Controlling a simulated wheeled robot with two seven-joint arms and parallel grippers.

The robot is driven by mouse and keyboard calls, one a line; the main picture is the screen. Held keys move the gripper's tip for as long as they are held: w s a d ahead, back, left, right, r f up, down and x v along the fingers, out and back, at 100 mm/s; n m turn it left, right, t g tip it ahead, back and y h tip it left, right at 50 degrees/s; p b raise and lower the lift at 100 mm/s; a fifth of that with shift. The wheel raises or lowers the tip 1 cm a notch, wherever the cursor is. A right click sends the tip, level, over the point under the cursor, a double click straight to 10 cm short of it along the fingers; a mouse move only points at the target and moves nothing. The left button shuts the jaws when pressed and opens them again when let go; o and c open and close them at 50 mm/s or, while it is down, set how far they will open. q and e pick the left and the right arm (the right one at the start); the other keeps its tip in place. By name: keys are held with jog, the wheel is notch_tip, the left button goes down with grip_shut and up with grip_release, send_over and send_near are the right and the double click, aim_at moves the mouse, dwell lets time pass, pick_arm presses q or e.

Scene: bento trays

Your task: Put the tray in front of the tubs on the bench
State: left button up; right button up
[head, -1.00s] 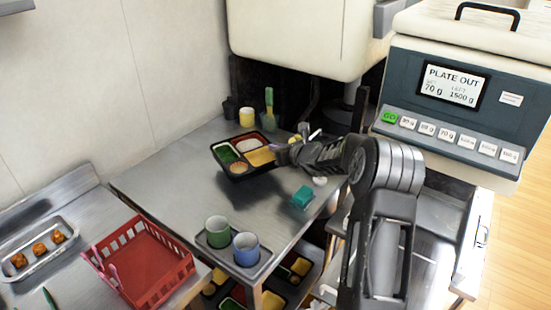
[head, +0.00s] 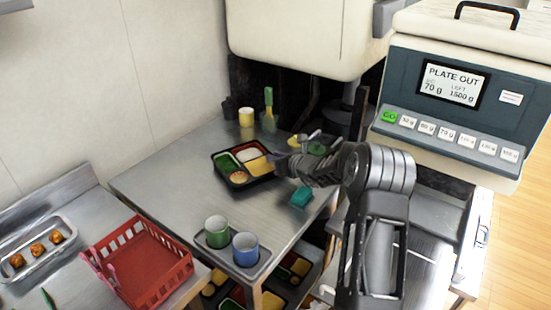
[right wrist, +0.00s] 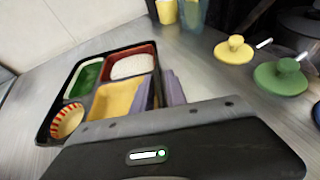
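The black bento tray (head: 228,183) is at the middle of the steel bench, flat and low; it looks to be resting on it. It has green, red and yellow compartments, white food in the red one and a striped cup in a corner. It also shows in the right wrist view (right wrist: 47,138). My right gripper (head: 280,162) is at its right edge, one finger inside the wall and one outside, and looks shut on it. A green tub (head: 217,232) and a blue tub (head: 245,249) stand at the bench's front corner. My left gripper is not in view.
Yellow (right wrist: 234,50) and green (right wrist: 281,77) knobbed lids lie right of the tray. A teal block (head: 301,197) is near the bench's right edge. A yellow cup (head: 246,117) stands behind. A red basket (head: 145,265) is at left. Bench left of the tray is clear.

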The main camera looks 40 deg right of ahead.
jog(key=shift+o, duration=0.6)
jog(key=shift+r, duration=0.2)
jog(key=shift+s, duration=0.25)
jog(key=b+v, duration=0.1)
jog(key=v, duration=1)
jog(key=shift+s+r, duration=0.1)
jog(key=shift+s, duration=0.15)
jog(key=shift+o, duration=0.2)
